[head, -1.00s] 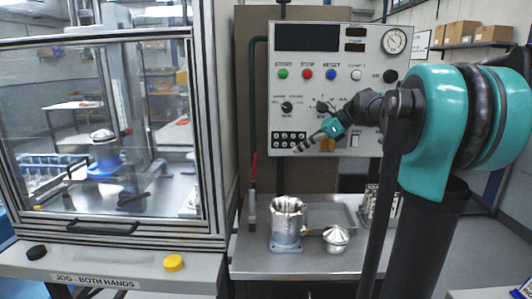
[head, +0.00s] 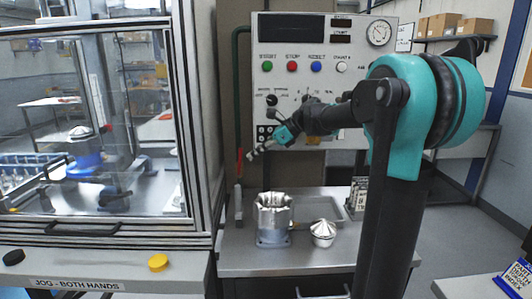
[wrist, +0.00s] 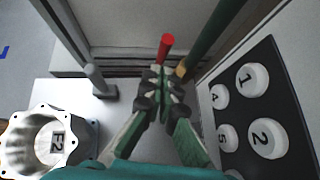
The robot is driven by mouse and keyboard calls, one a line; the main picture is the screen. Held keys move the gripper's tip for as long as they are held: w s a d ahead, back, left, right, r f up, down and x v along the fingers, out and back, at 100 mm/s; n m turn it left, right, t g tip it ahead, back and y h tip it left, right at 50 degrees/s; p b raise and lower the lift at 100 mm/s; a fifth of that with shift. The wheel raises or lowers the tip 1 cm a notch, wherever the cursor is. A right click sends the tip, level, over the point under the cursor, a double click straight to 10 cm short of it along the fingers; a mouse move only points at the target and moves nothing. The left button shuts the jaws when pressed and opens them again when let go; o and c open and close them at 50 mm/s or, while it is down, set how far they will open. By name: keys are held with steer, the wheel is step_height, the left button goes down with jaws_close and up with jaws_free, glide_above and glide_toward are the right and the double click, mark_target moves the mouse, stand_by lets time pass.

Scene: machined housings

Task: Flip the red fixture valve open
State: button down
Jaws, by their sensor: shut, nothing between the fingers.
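In the wrist view, the red lever (wrist: 166,44) shows just beyond my fingertips. My gripper (head: 252,154) is shut and empty, reaching left, with its tips close to the lever's right side in the head view. It also shows in the wrist view (wrist: 160,76). I cannot tell whether the tips touch the lever.
A silver housing (head: 273,222) and a pointed metal cap (head: 323,232) stand on the bench (head: 290,262). The button panel (head: 325,95) rises behind, its numbered keypad (wrist: 262,110) near my gripper's right. A glazed machine enclosure (head: 95,130) fills the left.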

steer(key=shift+w+a, duration=0.15)
steer(key=shift+a, duration=0.45)
steer(key=shift+a+r, duration=0.25)
steer(key=shift+a, duration=0.25)
steer(key=shift+a+r, duration=0.2)
steer(key=shift+a, duration=0.3)
steer(key=shift+w, duration=0.1)
